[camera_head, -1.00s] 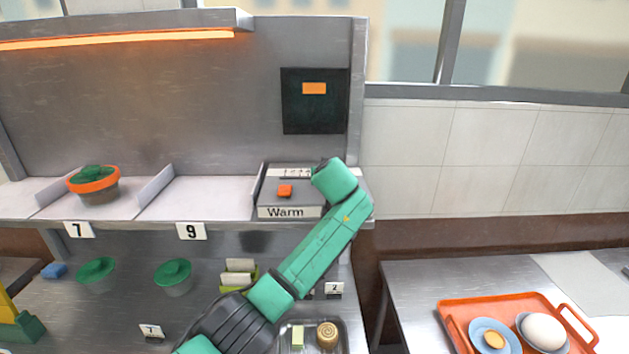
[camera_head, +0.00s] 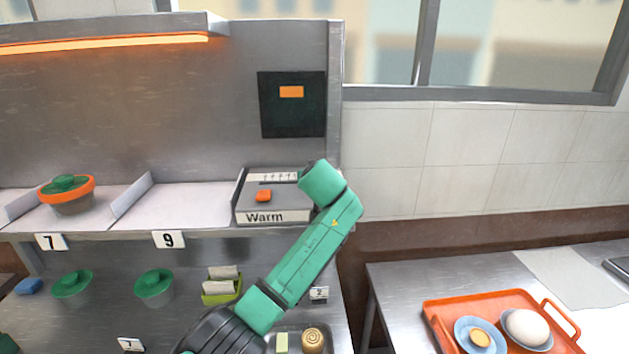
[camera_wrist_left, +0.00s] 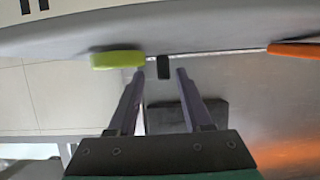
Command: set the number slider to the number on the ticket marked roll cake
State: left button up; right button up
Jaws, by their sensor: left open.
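The number slider is a grey box (camera_head: 274,217) labelled "Warm" on the right end of the steel shelf. Its orange knob (camera_head: 263,196) sits left of the middle, below a strip of marks too small to read. My green arm rises across the head view and ends just right of the box; its fingers are hidden there. In the left wrist view my left gripper (camera_wrist_left: 156,72) is open and empty. A blurred yellow-green piece (camera_wrist_left: 118,61) and an orange piece (camera_wrist_left: 295,50) lie beyond the fingertips. Cream tickets (camera_head: 222,271) stand in a green holder (camera_head: 222,291); their writing is unreadable.
A black panel (camera_head: 291,112) with an orange label hangs above the box. An orange-rimmed pot (camera_head: 67,194) stands on the shelf. Green-lidded pots (camera_head: 72,284) and a roll cake (camera_head: 313,340) are below. An orange tray (camera_head: 500,310) with dishes is at right.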

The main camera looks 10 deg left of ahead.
pick_arm(q)
jog(key=b+v, duration=0.5)
jog(key=v, duration=0.8)
jog(key=shift+s, duration=0.2)
jog(key=shift+a+f, duration=0.1)
